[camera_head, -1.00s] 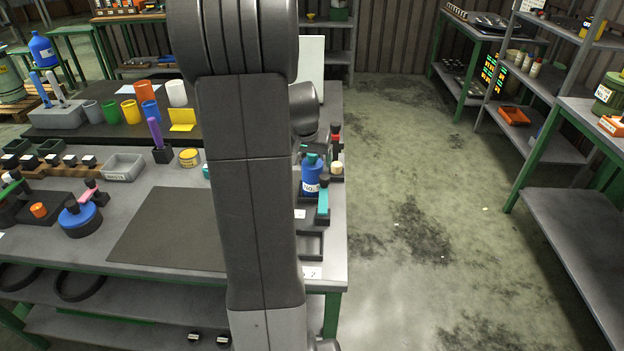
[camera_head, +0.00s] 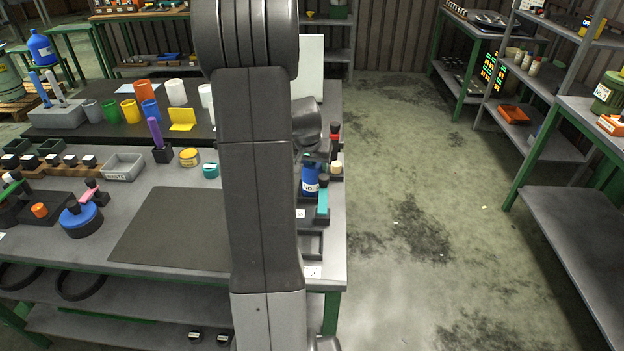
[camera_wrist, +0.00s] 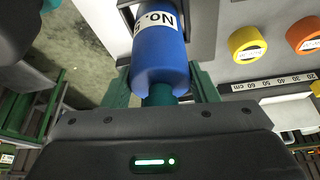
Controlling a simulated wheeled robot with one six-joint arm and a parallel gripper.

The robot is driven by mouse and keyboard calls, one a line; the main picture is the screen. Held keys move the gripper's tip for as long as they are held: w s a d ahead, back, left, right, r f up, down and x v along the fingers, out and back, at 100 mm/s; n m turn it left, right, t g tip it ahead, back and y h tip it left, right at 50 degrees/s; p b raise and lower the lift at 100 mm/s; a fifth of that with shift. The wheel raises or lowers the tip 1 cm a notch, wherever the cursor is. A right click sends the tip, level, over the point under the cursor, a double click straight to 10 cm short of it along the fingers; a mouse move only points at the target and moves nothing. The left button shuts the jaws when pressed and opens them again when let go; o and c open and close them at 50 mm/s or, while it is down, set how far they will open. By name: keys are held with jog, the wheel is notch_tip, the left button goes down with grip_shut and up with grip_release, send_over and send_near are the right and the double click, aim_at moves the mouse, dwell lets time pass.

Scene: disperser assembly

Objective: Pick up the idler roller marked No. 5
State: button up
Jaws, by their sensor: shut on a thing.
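The blue idler roller (camera_wrist: 158,55) fills the upper middle of the wrist view. Its white label reads "No." and part of a digit that is hard to read. My gripper (camera_wrist: 162,90) is shut on the near teal end of the roller, with a green finger on each side. The roller's far end is at a dark holder at the picture's top; I cannot tell if they touch. In the head view the blue roller (camera_head: 311,180) shows at the table's right edge, beside my arm, which hides much of the gripper.
A teal-and-black tool (camera_head: 322,205) stands just in front of the roller. Red and cream items (camera_head: 335,150) stand behind it. A dark mat (camera_head: 170,228) lies clear on the table (camera_head: 120,195). The floor to the right is open.

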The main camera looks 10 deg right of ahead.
grip_shut()
jog(key=shift+r, duration=0.1)
